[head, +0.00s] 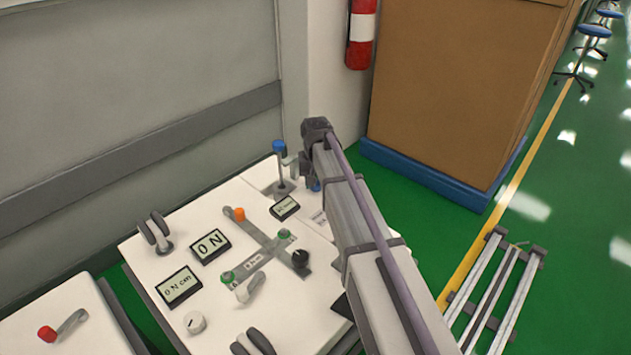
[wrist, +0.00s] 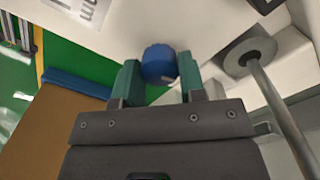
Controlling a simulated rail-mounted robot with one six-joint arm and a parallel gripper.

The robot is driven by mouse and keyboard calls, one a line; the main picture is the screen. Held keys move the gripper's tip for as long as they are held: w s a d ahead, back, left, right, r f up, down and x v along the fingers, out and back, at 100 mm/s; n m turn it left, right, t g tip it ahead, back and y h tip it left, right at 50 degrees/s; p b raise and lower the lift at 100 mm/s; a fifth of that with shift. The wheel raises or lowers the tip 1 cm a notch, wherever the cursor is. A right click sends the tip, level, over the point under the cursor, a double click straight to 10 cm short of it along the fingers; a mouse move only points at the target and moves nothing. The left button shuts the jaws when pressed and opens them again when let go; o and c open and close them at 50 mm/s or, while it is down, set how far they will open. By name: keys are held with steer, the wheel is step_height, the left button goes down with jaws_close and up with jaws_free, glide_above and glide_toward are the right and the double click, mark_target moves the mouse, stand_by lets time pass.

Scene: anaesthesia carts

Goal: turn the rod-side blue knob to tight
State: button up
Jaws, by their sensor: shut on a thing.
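A round blue knob (wrist: 159,64) sits between the two green fingertips of my gripper (wrist: 157,78) in the wrist view. My gripper is shut on it, one finger at each side. In the head view my gripper (head: 308,168) reaches down at the far right corner of the white cart top, and only a bit of the blue knob (head: 316,187) shows beside it. An upright metal rod (head: 281,168) with a blue cap stands just left of it. The rod and its round grey base (wrist: 249,57) show at the right in the wrist view. I cannot read the knob's turn angle.
The white cart top (head: 215,283) carries several displays, levers and small knobs. A second cart with a red-tipped lever (head: 62,328) stands at the lower left. A large brown box (head: 460,90) on a blue base stands behind at the right. Green floor lies open right of it.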

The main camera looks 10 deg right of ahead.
steer(key=shift+m, duration=1.2)
steer(key=o, duration=0.9)
step_height(320, 180, up, 11)
steer(key=p, duration=1)
steer(key=shift+f+p, duration=0.1)
steer(key=shift+p, duration=0.3)
